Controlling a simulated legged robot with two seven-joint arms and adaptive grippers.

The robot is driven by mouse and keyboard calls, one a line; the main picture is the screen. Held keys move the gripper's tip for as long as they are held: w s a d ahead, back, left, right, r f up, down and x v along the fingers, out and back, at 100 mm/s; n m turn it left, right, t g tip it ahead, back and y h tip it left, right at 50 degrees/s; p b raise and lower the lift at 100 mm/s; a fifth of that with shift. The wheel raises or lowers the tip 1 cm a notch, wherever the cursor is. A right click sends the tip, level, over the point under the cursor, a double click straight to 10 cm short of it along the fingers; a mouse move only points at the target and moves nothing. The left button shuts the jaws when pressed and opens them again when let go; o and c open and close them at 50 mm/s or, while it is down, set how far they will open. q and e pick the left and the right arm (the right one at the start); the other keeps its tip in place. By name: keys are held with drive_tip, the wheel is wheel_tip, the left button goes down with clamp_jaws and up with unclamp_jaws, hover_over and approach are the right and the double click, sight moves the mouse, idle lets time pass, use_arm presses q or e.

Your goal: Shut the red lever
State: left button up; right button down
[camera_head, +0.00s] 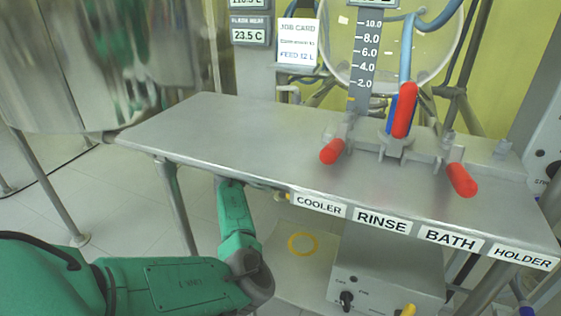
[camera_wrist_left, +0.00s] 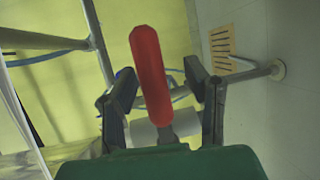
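In the left wrist view a red lever (camera_wrist_left: 150,75) stands between the two dark fingers of my left gripper (camera_wrist_left: 160,82). The fingers are open, with a gap visible on both sides of the lever. Three red levers show on the bench: a left one (camera_head: 332,151), an upright middle one (camera_head: 404,110) and a right one (camera_head: 461,180). I cannot tell which lever the wrist view shows.
The metal table (camera_head: 230,130) is bare on its left half. Labels for cooler, rinse, bath and holder line its front edge. A steel vessel (camera_head: 90,60) stands at the left. A control box (camera_head: 385,275) sits below the table. A yellow ring (camera_head: 302,243) lies underneath.

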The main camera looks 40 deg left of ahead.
use_arm(q)
drive_tip(key=shift+w+a+f, duration=0.1)
drive_tip(key=f+v, duration=0.1)
drive_tip(key=v, duration=0.6)
drive_tip(key=shift+s+r, duration=0.25)
drive_tip(key=shift+r, duration=0.1)
